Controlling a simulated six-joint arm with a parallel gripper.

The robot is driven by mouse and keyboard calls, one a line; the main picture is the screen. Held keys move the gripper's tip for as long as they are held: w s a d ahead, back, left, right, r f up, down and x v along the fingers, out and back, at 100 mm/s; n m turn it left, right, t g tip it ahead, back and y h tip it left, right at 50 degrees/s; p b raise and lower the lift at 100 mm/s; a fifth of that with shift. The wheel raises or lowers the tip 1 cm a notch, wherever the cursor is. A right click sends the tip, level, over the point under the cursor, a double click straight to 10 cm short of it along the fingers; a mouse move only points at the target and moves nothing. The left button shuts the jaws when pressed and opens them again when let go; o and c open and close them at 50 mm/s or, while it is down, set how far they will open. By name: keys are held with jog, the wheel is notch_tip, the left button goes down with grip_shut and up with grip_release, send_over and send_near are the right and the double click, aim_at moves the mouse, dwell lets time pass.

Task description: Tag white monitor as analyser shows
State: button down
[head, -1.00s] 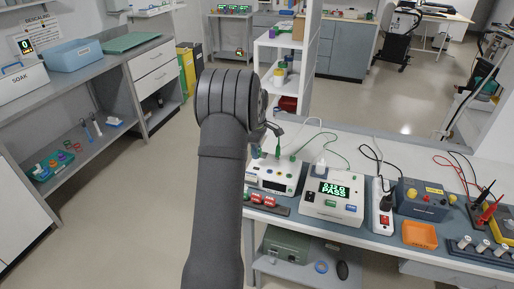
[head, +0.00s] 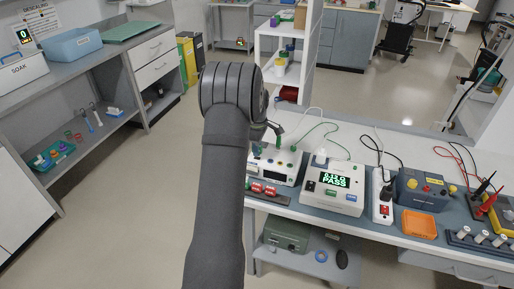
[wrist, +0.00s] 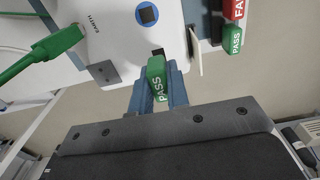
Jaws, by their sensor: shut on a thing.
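The analyser (head: 318,201) on the bench shows "PASS" in green, under a reading that looks like 0.12 Ω. The white monitor (head: 284,178) stands left of it, partly hidden by my arm. In the wrist view the white monitor (wrist: 115,45) fills the top, with an EARTH label and a green clip (wrist: 42,55) at its lug. My gripper (wrist: 158,90) is shut on a green PASS tag (wrist: 157,78). The tag's far end is at the monitor's edge, beside a small dark square; I cannot tell whether they touch.
A tag rack (head: 266,194) with red tags sits in front of the monitor. The wrist view shows a red FAIL tag (wrist: 234,9) and another green PASS tag (wrist: 234,40) beside it. A power strip (head: 382,206), an orange tray (head: 418,226) and cables lie to the right.

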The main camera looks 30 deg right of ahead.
jog(key=shift+f, duration=0.9)
dwell(0.6)
jog(key=c, duration=1.3)
grip_release()
jog(key=shift+r, duration=0.1)
notch_tip(320, 180, up, 17)
jog(key=shift+r, duration=0.15)
notch_tip(320, 180, down, 17)
jog(key=shift+f, duration=0.2)
jog(key=shift+r, duration=0.1)
